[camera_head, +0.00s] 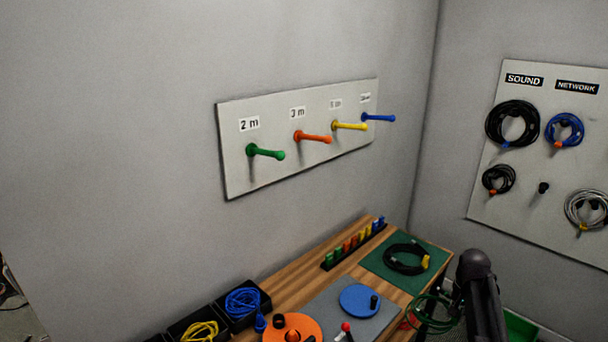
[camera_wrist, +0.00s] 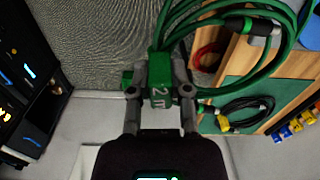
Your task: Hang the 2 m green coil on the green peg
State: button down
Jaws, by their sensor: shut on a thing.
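The green peg (camera_head: 266,153) sticks out of the pale wall board, first on the left, under the "2 m" label (camera_head: 249,124). It is bare. My gripper (camera_wrist: 160,78) is shut on the green tag of the green coil, which reads "2 m", in the wrist view. The green coil's loops (camera_wrist: 273,68) spread to the upper right of the jaws, with a dark connector (camera_wrist: 250,25) among them. In the head view the green coil (camera_head: 432,318) is at the lower right, beside my dark arm, away from the peg. The jaws are not clear there.
Orange (camera_head: 313,137), yellow (camera_head: 350,126) and blue (camera_head: 380,118) pegs stand right of the green one, all bare. Below, the wooden bench (camera_head: 300,271) holds a black coil (camera_head: 403,258) on a green mat, discs and bins. A second board (camera_head: 520,187) carries several cables.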

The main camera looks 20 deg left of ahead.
notch_tip(320, 180, up, 16)
jog(key=p, duration=1.4)
jog(key=shift+p, duration=0.35)
jog(key=shift+a, duration=0.15)
